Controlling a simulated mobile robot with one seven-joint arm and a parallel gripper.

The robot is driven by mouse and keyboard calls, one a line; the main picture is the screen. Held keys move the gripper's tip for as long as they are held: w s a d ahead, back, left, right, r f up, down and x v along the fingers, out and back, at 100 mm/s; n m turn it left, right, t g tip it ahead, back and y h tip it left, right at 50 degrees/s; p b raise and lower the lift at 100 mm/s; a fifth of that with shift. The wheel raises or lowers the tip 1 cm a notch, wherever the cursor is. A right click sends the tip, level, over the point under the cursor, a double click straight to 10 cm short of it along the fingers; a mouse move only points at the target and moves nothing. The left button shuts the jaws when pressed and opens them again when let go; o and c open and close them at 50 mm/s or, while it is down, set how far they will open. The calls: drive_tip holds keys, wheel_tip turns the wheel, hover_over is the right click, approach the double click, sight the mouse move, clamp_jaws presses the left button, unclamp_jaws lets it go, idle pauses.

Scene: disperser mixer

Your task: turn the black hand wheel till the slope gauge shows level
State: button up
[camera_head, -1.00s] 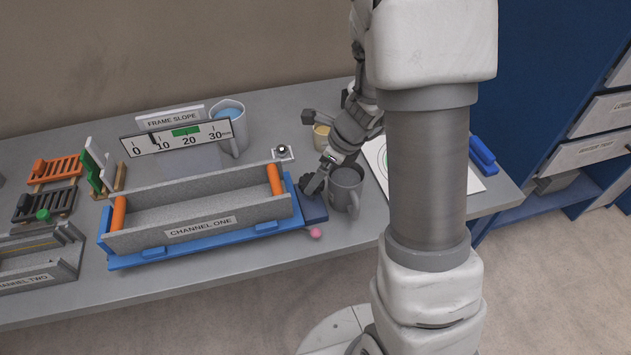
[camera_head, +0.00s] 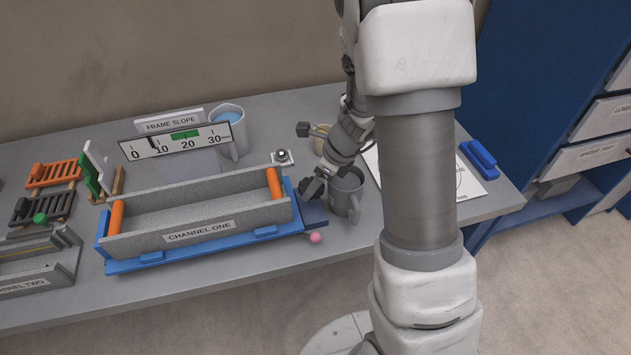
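The slope gauge (camera_head: 180,141) stands behind the channel one frame, under a "FRAME SLOPE" sign. Its dark needle is between 0 and 10, left of the green band. My gripper (camera_head: 313,187) is low at the right end of the blue frame, just above a dark blue block (camera_head: 314,212). A dark shape there blends with my fingers, so I cannot make out the black hand wheel clearly or tell whether I touch it. The finger opening is hidden. A pink ball (camera_head: 316,238) sits at the block's front.
The grey channel one trough (camera_head: 195,207) with orange end rollers lies left of my gripper. A grey mug (camera_head: 347,193) stands close on the right, and a beige cup (camera_head: 321,138) behind. My arm covers part of the white sheet (camera_head: 474,182).

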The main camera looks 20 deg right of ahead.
drive_tip(key=shift+c, duration=0.3)
drive_tip(key=n, duration=0.3)
drive_tip(key=shift+w+d+g+y, duration=0.15)
drive_tip(key=shift+g+y, duration=0.25)
drive_tip(key=n+g, duration=0.1)
drive_tip(key=n, duration=0.1)
drive_tip(key=n+p, duration=0.1)
drive_tip(key=n, duration=0.1)
drive_tip(key=shift+w+n+g, duration=0.2)
drive_tip(key=shift+n+g, duration=0.1)
drive_tip(key=shift+g, duration=0.1)
drive_tip(key=n, duration=0.1)
drive_tip(key=n+g, duration=0.1)
drive_tip(key=n, duration=0.1)
drive_tip(key=shift+w+n+p, duration=0.2)
drive_tip(key=shift+n+p, duration=0.1)
drive_tip(key=shift+w+n+g+h, duration=0.15)
drive_tip(key=shift+n+g, duration=0.35)
drive_tip(key=shift+n, duration=0.6)
drive_tip(key=shift+n+g+h, duration=0.15)
drive_tip(key=shift+n+g, duration=0.35)
drive_tip(key=shift+n, duration=0.6)
